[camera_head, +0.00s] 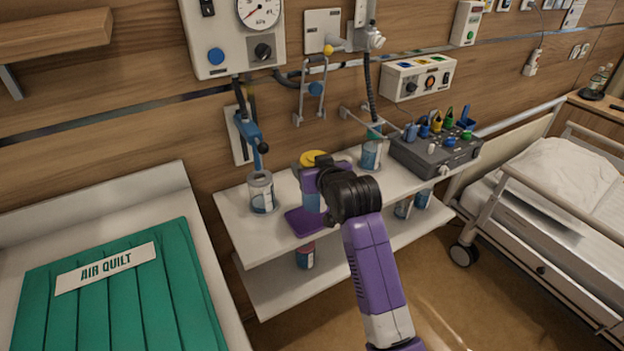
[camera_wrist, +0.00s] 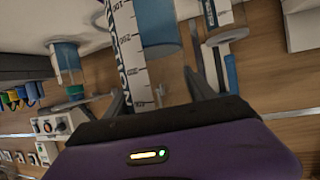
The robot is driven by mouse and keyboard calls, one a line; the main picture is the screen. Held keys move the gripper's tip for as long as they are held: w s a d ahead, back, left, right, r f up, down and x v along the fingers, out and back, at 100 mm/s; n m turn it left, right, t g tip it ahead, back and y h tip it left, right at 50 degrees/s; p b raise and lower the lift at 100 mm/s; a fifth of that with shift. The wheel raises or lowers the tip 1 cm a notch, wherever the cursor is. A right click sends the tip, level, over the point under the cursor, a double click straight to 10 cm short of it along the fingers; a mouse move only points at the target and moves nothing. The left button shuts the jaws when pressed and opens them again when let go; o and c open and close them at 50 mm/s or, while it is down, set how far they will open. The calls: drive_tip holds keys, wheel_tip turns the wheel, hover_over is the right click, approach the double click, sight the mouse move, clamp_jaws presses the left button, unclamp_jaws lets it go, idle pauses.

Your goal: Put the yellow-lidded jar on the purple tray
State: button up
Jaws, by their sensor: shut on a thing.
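The yellow-lidded jar (camera_head: 312,201) has blue contents and stands upright, its yellow lid showing just above my gripper (camera_head: 313,180). My gripper is shut on the jar and hides part of its side. In the wrist view, the jar's scale label (camera_wrist: 130,50) and blue contents fill the space near my fingers (camera_wrist: 157,90). The purple tray (camera_head: 307,225) lies on the white upper shelf, at the jar's lower end. The jar's bottom overlaps the tray in the picture; I cannot tell whether they touch.
On the upper shelf (camera_head: 240,218), a clear jar (camera_head: 262,193) stands left of the tray and another (camera_head: 371,156) to the right, before a grey equipment box (camera_head: 435,150). The lower shelf holds several jars, one red-topped (camera_head: 305,258). Wall fittings hang close behind.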

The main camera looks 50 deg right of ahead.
drive_tip(key=shift+f, duration=2)
drive_tip(key=shift+f, duration=0.1)
drive_tip(key=o, duration=1.8)
drive_tip(key=shift+o, duration=0.2)
